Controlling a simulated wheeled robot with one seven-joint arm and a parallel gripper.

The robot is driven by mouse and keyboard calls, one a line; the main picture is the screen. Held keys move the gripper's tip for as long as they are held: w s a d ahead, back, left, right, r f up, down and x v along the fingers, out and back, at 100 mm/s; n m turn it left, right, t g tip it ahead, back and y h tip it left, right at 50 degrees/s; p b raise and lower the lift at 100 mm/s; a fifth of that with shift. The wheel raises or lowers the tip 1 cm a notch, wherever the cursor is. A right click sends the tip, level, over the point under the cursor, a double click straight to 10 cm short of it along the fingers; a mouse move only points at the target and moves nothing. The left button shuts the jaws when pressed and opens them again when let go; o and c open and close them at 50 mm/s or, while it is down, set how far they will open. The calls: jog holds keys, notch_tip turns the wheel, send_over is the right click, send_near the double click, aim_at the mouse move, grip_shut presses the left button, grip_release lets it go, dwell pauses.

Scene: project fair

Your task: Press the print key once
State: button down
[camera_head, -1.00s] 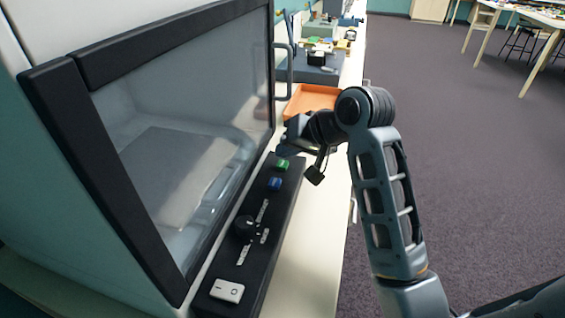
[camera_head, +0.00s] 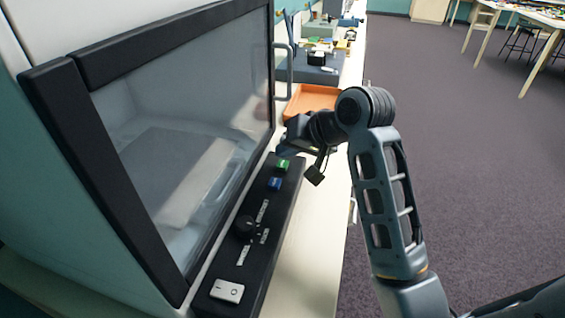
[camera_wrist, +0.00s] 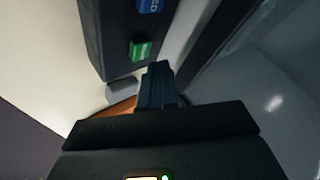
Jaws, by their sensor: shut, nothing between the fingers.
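The machine's dark control panel (camera_head: 270,235) runs along the front below its window. It carries a green key (camera_head: 282,165), a blue key (camera_head: 274,184), a dark knob (camera_head: 244,227) and a white rocker switch (camera_head: 227,291). I cannot read which key is marked print. The green key (camera_wrist: 140,50) and part of the blue key (camera_wrist: 150,5) show in the wrist view. My gripper (camera_wrist: 158,68) is shut and empty, its fingertips close beside the green key. I cannot tell whether they touch anything. In the head view my gripper (camera_head: 284,150) is at the panel's far end, which it partly hides.
The machine's window (camera_head: 185,130) has a dark frame and a handle (camera_head: 283,70) at its far side. An orange tray (camera_head: 312,99) lies on the counter (camera_head: 310,265) beyond my gripper. Open carpeted floor (camera_head: 460,150) lies to the right.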

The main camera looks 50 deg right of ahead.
aim_at(286, 165)
jog(key=shift+f, duration=0.1)
dwell(0.3)
jog(key=shift+f, duration=0.35)
jog(key=shift+f, duration=0.45)
dwell(0.7)
jog(key=shift+r, duration=0.1)
jog(key=shift+r+p, duration=0.8)
jog(key=shift+p, duration=0.4)
jog(key=shift+r, duration=0.1)
notch_tip(286, 165, up, 3)
jog(key=p, duration=0.3)
jog(key=shift+r+p, duration=0.7)
jog(key=shift+r, duration=0.25)
